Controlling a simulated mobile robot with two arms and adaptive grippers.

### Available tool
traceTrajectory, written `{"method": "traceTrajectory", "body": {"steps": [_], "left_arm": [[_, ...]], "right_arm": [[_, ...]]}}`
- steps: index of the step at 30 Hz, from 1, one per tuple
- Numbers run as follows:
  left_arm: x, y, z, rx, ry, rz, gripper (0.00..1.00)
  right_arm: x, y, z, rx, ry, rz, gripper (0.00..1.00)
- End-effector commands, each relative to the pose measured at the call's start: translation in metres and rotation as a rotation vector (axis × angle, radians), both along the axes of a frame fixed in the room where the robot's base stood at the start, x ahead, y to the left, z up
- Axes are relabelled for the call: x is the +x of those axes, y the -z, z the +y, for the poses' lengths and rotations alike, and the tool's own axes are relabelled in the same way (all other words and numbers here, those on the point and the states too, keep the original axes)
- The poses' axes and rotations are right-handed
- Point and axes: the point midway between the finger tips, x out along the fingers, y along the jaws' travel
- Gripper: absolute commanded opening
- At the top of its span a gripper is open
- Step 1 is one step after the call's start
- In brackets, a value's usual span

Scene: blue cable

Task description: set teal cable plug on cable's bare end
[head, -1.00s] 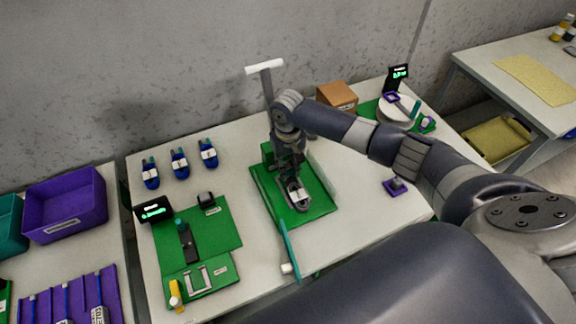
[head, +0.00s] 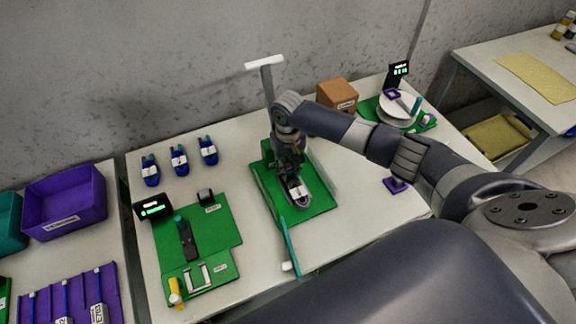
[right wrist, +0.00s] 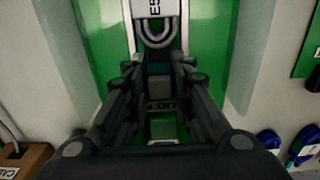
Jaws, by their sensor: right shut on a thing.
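My right gripper (head: 293,176) is down over the green fixture (head: 318,206) in the middle of the table. A white labelled part with a grey loop (right wrist: 156,30) lies just beyond the fingertips. I cannot make out the cable's bare end, or whether the plug touches it. My left gripper is not in view.
Several blue cable coils (head: 179,161) lie at the back left. A green board (head: 222,232) is at the left. A teal bar (head: 290,240) sticks out at the front of the fixture. A brown box (head: 337,95) and a spool (head: 397,112) stand at the back right.

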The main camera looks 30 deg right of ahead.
Motion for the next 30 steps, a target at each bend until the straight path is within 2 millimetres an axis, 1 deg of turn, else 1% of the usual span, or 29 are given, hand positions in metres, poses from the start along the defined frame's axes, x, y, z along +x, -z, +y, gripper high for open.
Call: {"method": "traceTrajectory", "body": {"steps": [7,13,14,15,17,26,30], "left_arm": [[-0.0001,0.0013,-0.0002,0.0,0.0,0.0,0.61],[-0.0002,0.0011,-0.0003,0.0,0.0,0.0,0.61],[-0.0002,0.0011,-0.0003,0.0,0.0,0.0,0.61],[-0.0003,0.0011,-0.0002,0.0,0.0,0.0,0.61],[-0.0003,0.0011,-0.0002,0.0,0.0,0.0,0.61],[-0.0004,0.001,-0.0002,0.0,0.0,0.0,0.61],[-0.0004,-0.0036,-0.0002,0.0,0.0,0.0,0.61]], "right_arm": [[-0.0001,0.0042,0.0,0.0,0.0,0.0,0.09],[-0.0001,0.004,-0.0001,0.0,0.0,0.0,0.09],[-0.0001,0.004,-0.0001,0.0,0.0,0.0,0.24],[-0.0001,0.004,-0.0001,0.0,0.0,0.0,0.33],[-0.0001,0.004,-0.0001,0.0,0.0,0.0,0.45],[-0.0001,0.0038,-0.0001,0.0,0.0,0.0,0.45],[-0.0001,-0.0005,-0.0001,0.0,0.0,0.0,0.45]]}}
